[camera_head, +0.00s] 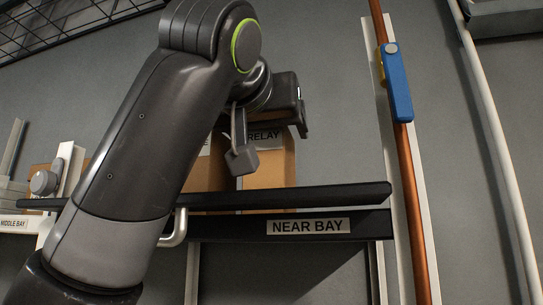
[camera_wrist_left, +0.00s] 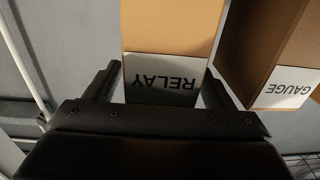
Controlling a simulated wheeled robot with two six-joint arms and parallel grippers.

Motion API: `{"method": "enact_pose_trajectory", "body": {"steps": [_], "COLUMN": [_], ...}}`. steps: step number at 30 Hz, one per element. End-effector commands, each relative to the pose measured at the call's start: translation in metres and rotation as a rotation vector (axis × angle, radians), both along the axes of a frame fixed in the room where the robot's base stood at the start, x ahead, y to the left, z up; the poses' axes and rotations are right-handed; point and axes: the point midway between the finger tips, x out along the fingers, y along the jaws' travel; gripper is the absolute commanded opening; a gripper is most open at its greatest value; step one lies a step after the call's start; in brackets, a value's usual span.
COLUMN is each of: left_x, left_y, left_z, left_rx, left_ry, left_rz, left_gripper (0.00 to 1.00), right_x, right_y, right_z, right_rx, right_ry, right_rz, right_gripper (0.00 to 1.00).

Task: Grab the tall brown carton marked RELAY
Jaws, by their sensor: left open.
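The tall brown RELAY carton (camera_head: 276,172) stands upright on the near bay shelf, its white label near its top. In the left wrist view the RELAY carton (camera_wrist_left: 168,30) appears upside down, with its labelled end toward the gripper. My left gripper (camera_head: 272,143) is open at the carton's upper part. In the left wrist view the open left gripper (camera_wrist_left: 163,85) has one finger on each side of the labelled end, the right finger in the gap beside the GAUGE carton. I cannot tell whether the fingers touch the carton. My right gripper is not in view.
The GAUGE carton (camera_wrist_left: 270,50) stands close beside the RELAY carton; my arm partly hides it in the head view. A black rail (camera_head: 340,194) runs in front, above the NEAR BAY sign (camera_head: 308,226). A copper pipe (camera_head: 408,170) with a blue handle (camera_head: 396,85) stands to the right.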

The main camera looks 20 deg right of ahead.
Motion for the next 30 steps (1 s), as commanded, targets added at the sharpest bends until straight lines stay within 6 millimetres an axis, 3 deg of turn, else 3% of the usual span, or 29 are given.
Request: {"method": "enact_pose_trajectory", "body": {"steps": [3, 13, 27, 30], "left_x": [0.0094, 0.0124, 0.0122, 0.0120], "left_y": [-0.0054, -0.0074, -0.0072, -0.0070], "left_z": [0.0018, -0.0008, -0.0005, 0.0000], "left_rx": [0.000, 0.000, 0.000, -0.001], "left_ry": [0.002, 0.000, 0.001, -0.001], "left_rz": [0.001, 0.001, 0.001, 0.001], "left_gripper": [0.76, 0.75, 0.14, 0.08], "right_x": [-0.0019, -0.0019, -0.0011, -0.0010], "right_y": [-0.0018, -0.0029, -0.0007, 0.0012], "right_z": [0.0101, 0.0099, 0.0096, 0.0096], "right_rx": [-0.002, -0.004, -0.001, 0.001], "right_ry": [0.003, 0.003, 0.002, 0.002], "right_rz": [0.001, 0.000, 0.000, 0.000], "right_gripper": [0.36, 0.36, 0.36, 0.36]}}
